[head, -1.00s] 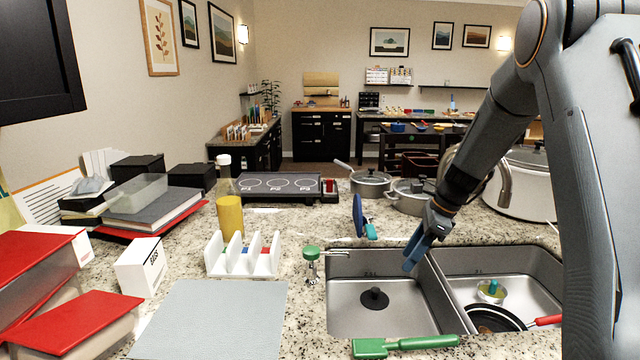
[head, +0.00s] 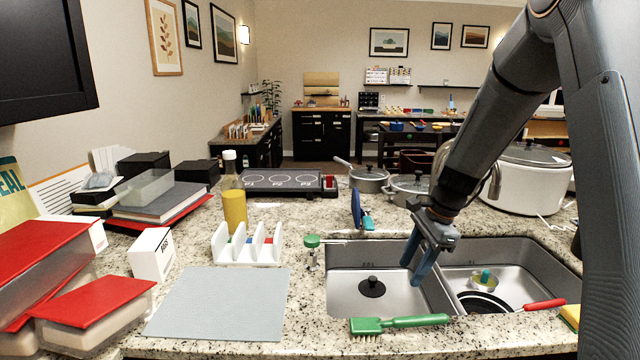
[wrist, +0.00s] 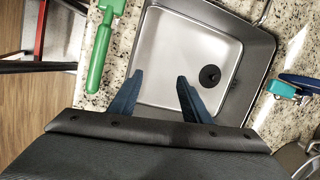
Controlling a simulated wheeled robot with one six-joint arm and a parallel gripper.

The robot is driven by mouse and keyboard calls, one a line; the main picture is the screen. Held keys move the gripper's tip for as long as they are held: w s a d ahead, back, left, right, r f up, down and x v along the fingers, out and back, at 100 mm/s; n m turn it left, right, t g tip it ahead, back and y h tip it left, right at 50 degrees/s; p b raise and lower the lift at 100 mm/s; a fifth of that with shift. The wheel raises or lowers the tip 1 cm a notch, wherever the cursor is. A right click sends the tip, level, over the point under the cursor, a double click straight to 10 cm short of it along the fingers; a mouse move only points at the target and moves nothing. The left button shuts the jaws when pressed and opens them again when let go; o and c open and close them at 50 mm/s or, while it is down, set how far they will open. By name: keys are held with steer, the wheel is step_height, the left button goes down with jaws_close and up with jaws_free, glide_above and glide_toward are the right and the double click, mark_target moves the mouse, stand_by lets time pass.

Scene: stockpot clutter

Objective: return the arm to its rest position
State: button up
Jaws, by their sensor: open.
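My gripper (head: 420,266) hangs above the divider of the double sink in the head view, with its blue fingers pointing down. In the wrist view my gripper (wrist: 158,84) has its two blue fingers spread apart with nothing between them. The left sink basin (head: 345,300) lies below and holds a dark drain stopper (head: 372,288), which also shows in the wrist view (wrist: 210,76). My arm comes down from the upper right of the head view.
A green brush (head: 400,322) lies on the counter's front edge. The right basin holds a pan with a red handle (head: 543,305). A white slow cooker (head: 528,185), pots (head: 369,180) and a bottle (head: 233,205) stand behind. A grey mat (head: 220,300) lies left, bare.

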steer(key=s+n, duration=0.2)
steer(key=s, duration=0.1)
steer(key=s+a+n+h, duration=0.1)
steer(key=s+n, duration=0.2)
steer(key=s+a+r+n, duration=0.1)
steer(key=s+n, duration=0.1)
steer(key=s, duration=0.2)
steer(key=shift+n+t+h, duration=0.3)
steer(key=shift+n+h, duration=0.1)
steer(key=s+a+n+t+h, duration=0.1)
steer(key=s+n, duration=0.7)
steer(key=s, duration=0.2)
step_height(320, 180, down, 12)
steer(key=s+g+b, duration=0.1)
steer(key=g+b, duration=0.1)
steer(key=b, duration=0.8)
steer(key=shift+s, duration=0.3)
